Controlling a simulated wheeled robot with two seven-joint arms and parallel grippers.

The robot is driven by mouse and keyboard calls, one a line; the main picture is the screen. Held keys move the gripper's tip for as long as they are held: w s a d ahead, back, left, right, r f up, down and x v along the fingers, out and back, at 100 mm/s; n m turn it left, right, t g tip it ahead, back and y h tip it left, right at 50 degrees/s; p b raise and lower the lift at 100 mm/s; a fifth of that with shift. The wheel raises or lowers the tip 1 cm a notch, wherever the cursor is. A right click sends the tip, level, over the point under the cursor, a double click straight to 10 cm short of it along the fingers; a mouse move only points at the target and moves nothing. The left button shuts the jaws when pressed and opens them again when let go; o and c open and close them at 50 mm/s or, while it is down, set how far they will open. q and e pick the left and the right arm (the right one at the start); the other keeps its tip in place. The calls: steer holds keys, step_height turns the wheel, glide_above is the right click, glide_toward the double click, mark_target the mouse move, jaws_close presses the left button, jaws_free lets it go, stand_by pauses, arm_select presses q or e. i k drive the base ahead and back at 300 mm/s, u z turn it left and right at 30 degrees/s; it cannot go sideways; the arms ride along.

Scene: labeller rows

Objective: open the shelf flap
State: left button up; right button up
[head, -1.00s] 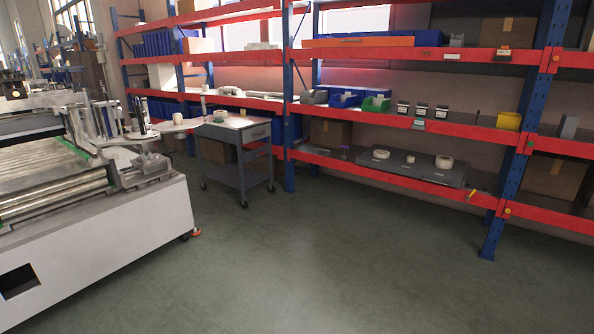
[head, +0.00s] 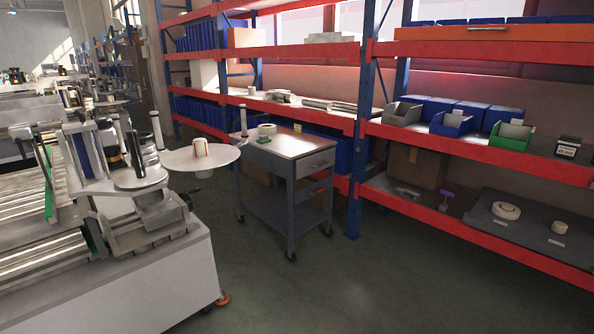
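A long orange panel with a small grey handle (head: 487,28) runs along the upper red shelf beam at the top right of the head view. This orange panel (head: 440,33) looks like the shelf flap and appears shut. Its right end is cut off by the picture edge. Blue boxes (head: 470,21) show just above its top edge. Neither of my grippers is in view.
A grey wheeled cart (head: 285,162) stands before the shelves. The labelling machine (head: 110,265) fills the left. Open blue (head: 452,122) and green (head: 512,135) bins sit on the middle shelf. A grey mat (head: 540,230) lies on the lower shelf. The floor (head: 400,285) at front right is clear.

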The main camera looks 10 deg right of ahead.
mark_target(570, 32)
steer(key=z, duration=0.2)
steer(key=i, duration=2.1)
steer(key=z, duration=1.4)
steer(key=i, duration=1.25)
steer(key=z, duration=1.1)
